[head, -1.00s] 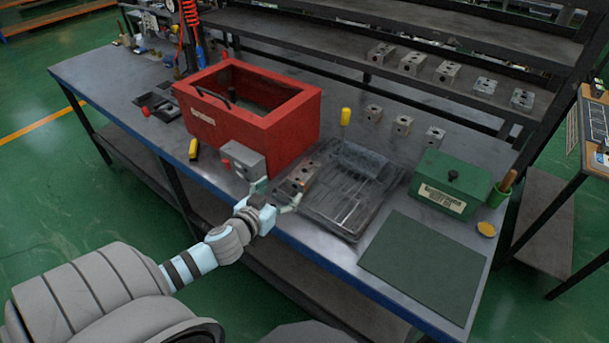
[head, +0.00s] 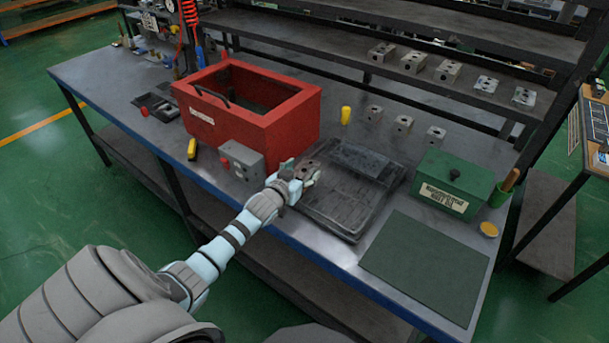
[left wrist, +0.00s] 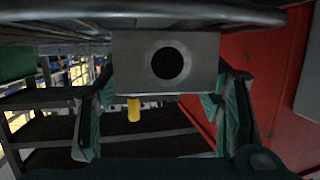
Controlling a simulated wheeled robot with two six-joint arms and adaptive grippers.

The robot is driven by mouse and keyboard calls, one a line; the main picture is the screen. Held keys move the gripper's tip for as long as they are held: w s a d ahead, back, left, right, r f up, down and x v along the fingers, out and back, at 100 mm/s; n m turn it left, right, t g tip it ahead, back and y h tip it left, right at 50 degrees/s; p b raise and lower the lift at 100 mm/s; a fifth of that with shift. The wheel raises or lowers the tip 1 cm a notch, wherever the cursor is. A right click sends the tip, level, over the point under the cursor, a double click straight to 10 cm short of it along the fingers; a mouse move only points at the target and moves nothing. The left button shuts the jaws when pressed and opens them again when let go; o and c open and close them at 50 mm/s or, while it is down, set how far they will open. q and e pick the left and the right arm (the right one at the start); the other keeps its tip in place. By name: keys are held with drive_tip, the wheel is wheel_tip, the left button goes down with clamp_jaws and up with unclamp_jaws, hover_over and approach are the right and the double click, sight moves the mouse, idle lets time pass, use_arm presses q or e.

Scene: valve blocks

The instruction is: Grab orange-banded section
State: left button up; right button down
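The metal block section (head: 303,170) is at the left edge of the dark tray, mostly covered by my left gripper (head: 301,176). An orange band on it cannot be made out now. In the left wrist view the block's grey face (left wrist: 130,62) with a round dark hole is between the fingers of the left gripper (left wrist: 163,100). The fingers flank its two sides closely; whether they press on it is not clear. My right gripper is not in view.
A grey block with a red knob (head: 241,160) stands just left of the gripper, before the red open box (head: 290,125). The dark tray (head: 350,215) lies right. Beyond are a yellow knob (head: 345,115), small blocks (head: 402,124) and a green box (head: 440,190).

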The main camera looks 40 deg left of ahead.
use_arm(q)
drive_tip(key=c, duration=1.2)
drive_tip(key=shift+r, duration=0.1)
drive_tip(key=shift+c, duration=0.2)
